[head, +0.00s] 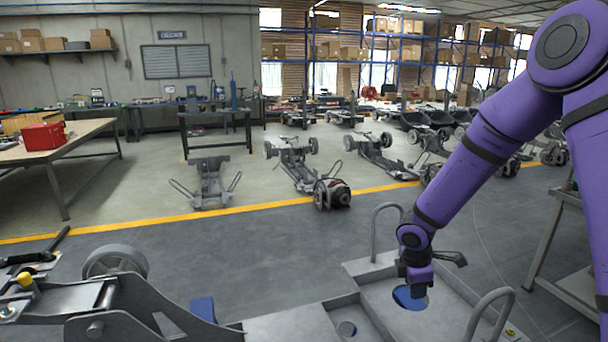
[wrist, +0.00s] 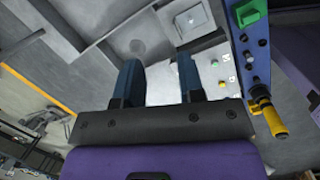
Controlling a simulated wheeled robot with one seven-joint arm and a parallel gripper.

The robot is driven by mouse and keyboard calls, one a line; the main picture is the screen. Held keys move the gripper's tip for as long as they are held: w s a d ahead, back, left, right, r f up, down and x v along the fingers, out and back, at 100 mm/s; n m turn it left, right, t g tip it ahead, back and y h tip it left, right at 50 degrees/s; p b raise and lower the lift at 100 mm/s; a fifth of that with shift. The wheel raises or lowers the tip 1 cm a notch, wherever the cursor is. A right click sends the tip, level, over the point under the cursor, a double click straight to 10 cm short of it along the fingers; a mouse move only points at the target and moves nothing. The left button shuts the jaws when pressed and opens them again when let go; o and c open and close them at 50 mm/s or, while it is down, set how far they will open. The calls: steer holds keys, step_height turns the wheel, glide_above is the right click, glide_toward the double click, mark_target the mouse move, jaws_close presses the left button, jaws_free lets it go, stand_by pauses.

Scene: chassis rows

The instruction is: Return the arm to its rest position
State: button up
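My purple arm (head: 478,150) reaches down from the upper right in the head view. My gripper (head: 416,277) is at its lower end, over the pale grey flat part of a chassis (head: 378,316). In the wrist view the two dark blue fingers of my gripper (wrist: 158,78) stand apart with nothing between them. A pale grey surface shows behind the gap. In the head view a blue patch (head: 409,297) shows right under the gripper; I cannot tell whether it is part of the chassis.
Grey hoop handles (head: 487,312) rise from the chassis near the gripper. A metal-framed table (head: 560,255) stands close at the right. In the wrist view a blue panel (wrist: 247,65) with a green button and a yellow-handled lever (wrist: 268,116) is at the right. Open floor lies beyond the chassis.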

steer(key=s+d+r+m+t, duration=0.1)
steer(key=s+r+m, duration=0.25)
steer(key=r, duration=0.45)
steer(key=s+d+r+m+h, duration=0.1)
steer(key=s+d+r+m, duration=0.2)
steer(key=r, duration=0.4)
steer(key=s+r+m+t, duration=0.1)
steer(key=s+r+m, duration=0.25)
steer(key=r, duration=0.45)
steer(key=s+a+r+m+t+y, duration=0.1)
steer(key=s+r+m, duration=0.2)
steer(key=s, duration=0.6)
steer(key=s+r+m+t+y, duration=0.1)
steer(key=s+r+m, duration=0.3)
steer(key=s, duration=0.6)
step_height(320, 180, up, 3)
steer(key=shift+s+a+f+y, duration=0.25)
steer(key=shift+a+y, duration=0.15)
steer(key=shift+y, duration=0.2)
